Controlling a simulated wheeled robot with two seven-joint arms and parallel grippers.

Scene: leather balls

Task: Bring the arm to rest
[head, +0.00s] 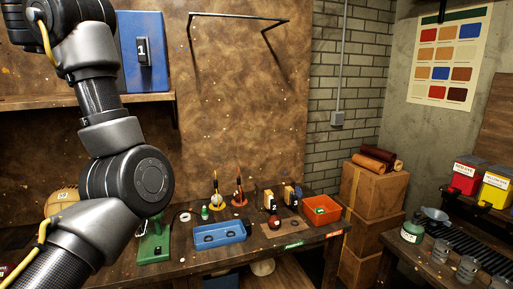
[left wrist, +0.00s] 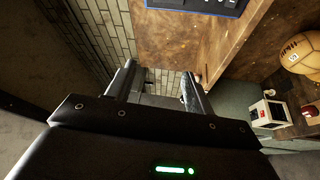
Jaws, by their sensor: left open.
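My left arm (head: 118,150) rises through the left side of the head view and leaves it at the top, so its gripper is outside that view. In the left wrist view my left gripper (left wrist: 157,78) is open, its two dark fingers apart with nothing between them. It is clear of the bench, with brick wall and brown board beyond the fingers. My right gripper is in neither view.
The workbench (head: 180,262) holds a blue tray (head: 219,235), an orange bin (head: 321,210) and a green stand (head: 154,243). A blue box (head: 143,52) sits on the wall shelf (head: 150,97) beside my arm. A tan ball (left wrist: 300,53) shows at right in the wrist view.

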